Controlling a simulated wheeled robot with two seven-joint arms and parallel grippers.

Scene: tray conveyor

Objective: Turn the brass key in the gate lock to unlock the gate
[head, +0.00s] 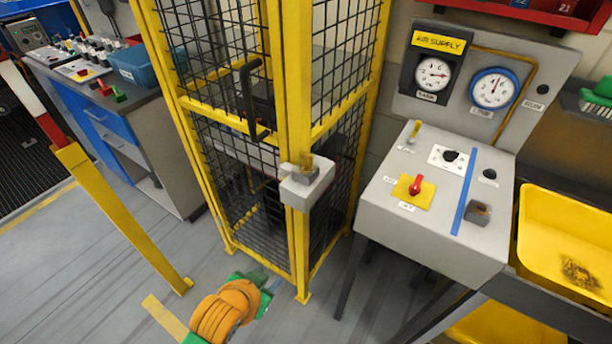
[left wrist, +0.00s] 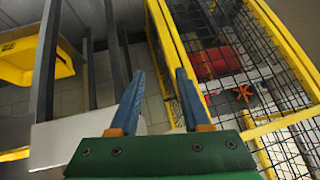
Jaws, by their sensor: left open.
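The grey gate lock box (head: 303,190) sits on the yellow corner post of the mesh cage. The brass key (head: 307,161) stands up at the top of the lock. The mesh gate (head: 235,130) looks closed, with a black handle (head: 252,100) on it. My left gripper (head: 268,277) is low in front of the cage, below the lock and well apart from it. In the left wrist view its two blue fingers (left wrist: 158,95) are spread with nothing between them. The key and lock do not show in the wrist view. My right gripper is not in view.
A grey control console (head: 440,200) with gauges and a red knob stands right of the cage. A yellow tray (head: 570,240) is farther right. A yellow post (head: 120,215) and a workbench (head: 145,120) stand left.

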